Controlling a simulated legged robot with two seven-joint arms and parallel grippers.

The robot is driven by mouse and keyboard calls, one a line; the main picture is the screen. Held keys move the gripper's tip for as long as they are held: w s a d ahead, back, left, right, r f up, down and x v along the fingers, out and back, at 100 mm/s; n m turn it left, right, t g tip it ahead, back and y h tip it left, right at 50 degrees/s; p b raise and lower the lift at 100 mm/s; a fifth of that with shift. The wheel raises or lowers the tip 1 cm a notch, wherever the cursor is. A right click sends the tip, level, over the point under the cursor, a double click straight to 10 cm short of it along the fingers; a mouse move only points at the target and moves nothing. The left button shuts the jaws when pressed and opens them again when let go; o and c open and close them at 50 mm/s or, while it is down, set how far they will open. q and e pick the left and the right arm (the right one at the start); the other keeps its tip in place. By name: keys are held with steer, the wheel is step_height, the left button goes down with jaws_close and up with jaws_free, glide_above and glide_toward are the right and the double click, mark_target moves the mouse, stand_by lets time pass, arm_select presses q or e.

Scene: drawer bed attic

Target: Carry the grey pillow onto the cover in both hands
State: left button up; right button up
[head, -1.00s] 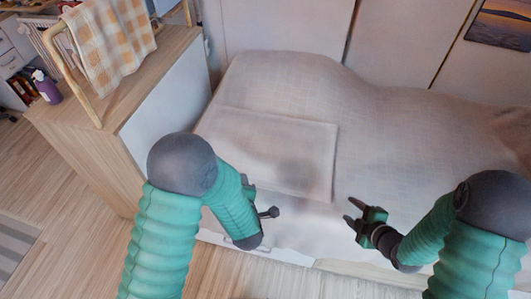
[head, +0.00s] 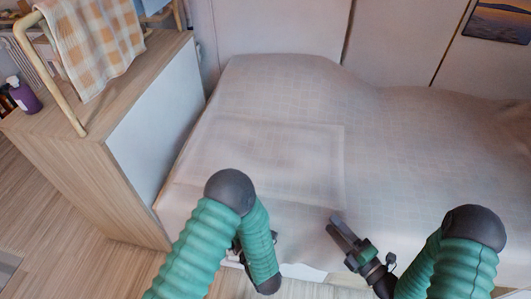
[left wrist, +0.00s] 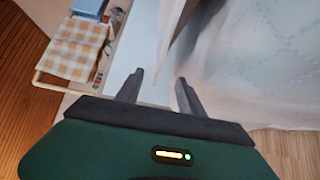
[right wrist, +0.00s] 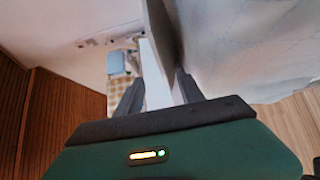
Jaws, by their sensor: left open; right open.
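The pale cover (head: 430,140) spreads over the bed. A flat rectangle (head: 275,155) of nearly the same colour lies on its left part, with thin raised edges. I cannot tell whether it is the pillow; no clearly separate grey pillow shows. My right gripper (head: 333,225) is open at the bed's front edge, just beyond the rectangle's near right corner. My left gripper is mostly hidden behind its arm in the head view, near the front edge. The left wrist view shows its open jaws (left wrist: 158,78) beside pale cloth. The right wrist view shows open jaws (right wrist: 158,78) beside a dark grey edge.
A wooden cabinet (head: 85,165) with a white side panel stands against the bed's left end. It carries a wooden rail with a checked towel (head: 95,50) and a purple bottle (head: 25,95). White wall panels (head: 275,25) close off the back. The cover's right side is clear.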

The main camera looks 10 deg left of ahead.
mark_target(309, 198)
arm_select(q)
steer(key=x, duration=1.2)
steer(key=shift+w+a+f, duration=0.1)
steer(key=shift+w, duration=0.2)
arm_select(e)
steer(key=x, duration=1.2)
steer(key=shift+w+a, duration=0.15)
steer(key=shift+w, duration=0.1)
arm_select(q)
jaws_close()
arm_select(e)
jaws_close()
arm_select(q)
steer(key=shift+s, duration=0.1)
arm_select(e)
steer(key=shift+f, duration=0.1)
